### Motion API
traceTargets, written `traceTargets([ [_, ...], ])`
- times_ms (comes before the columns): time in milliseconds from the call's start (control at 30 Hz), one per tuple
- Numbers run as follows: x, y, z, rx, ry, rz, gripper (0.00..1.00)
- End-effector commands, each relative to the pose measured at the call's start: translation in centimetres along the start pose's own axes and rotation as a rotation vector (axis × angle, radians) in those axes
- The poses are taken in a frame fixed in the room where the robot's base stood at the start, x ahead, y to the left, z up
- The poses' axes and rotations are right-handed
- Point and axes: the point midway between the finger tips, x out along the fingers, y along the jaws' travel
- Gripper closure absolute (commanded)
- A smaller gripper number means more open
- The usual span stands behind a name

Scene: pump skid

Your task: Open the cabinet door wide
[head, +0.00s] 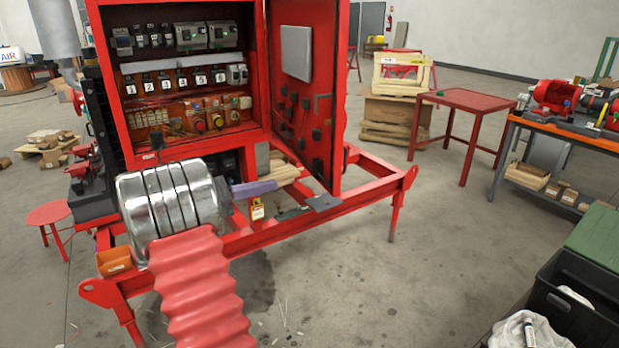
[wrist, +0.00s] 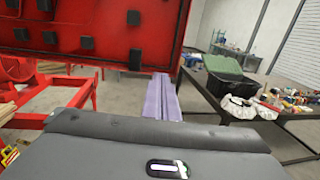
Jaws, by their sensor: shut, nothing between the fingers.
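The red cabinet (head: 262,75) stands with its front open, showing rows of breakers and switches. Its red door (head: 306,110) is swung out to the right, inner face towards me, with a pale plate and black blocks on it. That inner face (wrist: 100,32) fills the upper left of the wrist view. My gripper (head: 272,186) is low in front of the cabinet, left of the door's lower part. Its lavender fingers (wrist: 161,80) are shut together and empty, near the door's lower free corner. I cannot tell whether they touch it.
The red skid frame (head: 345,205) runs under the cabinet and door. A red table (head: 468,99), a wooden crate (head: 402,72) and a workbench (head: 565,130) stand at right. A black bin (head: 570,300) is at lower right.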

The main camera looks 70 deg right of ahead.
Motion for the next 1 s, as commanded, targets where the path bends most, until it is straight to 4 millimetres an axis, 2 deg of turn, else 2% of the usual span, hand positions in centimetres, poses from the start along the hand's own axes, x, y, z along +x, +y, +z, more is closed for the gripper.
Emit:
traceTargets([
  [267, 1.6, 0.0, 0.0, -0.001, 0.0, 0.0, 1.0],
  [1000, 12.5, 0.1, 0.0, -0.001, 0.0, 0.001, 1.0],
])
